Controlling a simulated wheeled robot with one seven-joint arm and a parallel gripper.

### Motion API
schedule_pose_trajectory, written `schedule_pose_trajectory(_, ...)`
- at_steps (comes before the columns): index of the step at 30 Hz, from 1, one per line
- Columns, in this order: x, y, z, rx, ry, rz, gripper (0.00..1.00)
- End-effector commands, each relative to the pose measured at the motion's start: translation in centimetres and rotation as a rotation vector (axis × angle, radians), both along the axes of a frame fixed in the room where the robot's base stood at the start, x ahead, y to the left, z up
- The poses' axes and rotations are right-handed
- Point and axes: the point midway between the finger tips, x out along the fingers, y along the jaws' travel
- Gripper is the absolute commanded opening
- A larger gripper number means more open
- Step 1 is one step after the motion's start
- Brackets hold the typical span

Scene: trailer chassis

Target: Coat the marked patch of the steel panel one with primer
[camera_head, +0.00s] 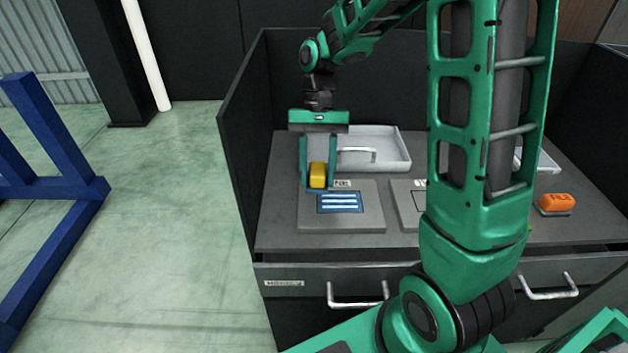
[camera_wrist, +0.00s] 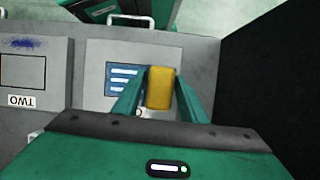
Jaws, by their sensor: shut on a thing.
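My gripper (camera_head: 318,178) is shut on a yellow block-shaped tool (camera_head: 317,170). The tool also shows between the fingers in the wrist view (camera_wrist: 159,88). Steel panel one (camera_head: 361,222) lies flat on the grey worktop, and its marked patch (camera_head: 340,208) has blue with several pale stripes across it. The gripper is over the back left of this patch. Whether the tool touches the panel cannot be told. In the wrist view the tool covers one side of the patch (camera_wrist: 118,85). Panel two (camera_wrist: 56,72) lies beside it with an empty outlined square.
A pale tray with a handle (camera_head: 395,166) sits behind panel one. An orange tool (camera_head: 556,203) rests on a dark base at the right of the worktop. Dark walls (camera_head: 247,110) enclose the bench's left and back. A blue frame (camera_head: 45,190) stands on the floor at left.

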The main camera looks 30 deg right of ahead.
Motion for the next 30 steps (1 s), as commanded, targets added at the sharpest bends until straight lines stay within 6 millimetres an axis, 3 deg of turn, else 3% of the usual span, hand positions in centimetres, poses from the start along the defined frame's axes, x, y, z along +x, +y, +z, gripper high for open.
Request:
schedule_pose_trajectory(9, 0.0, -0.4, 2.3, 0.0, -0.001, -0.006, 0.06)
schedule_pose_trajectory(30, 0.0, -0.3, 2.4, 0.0, 0.0, -0.004, 0.06)
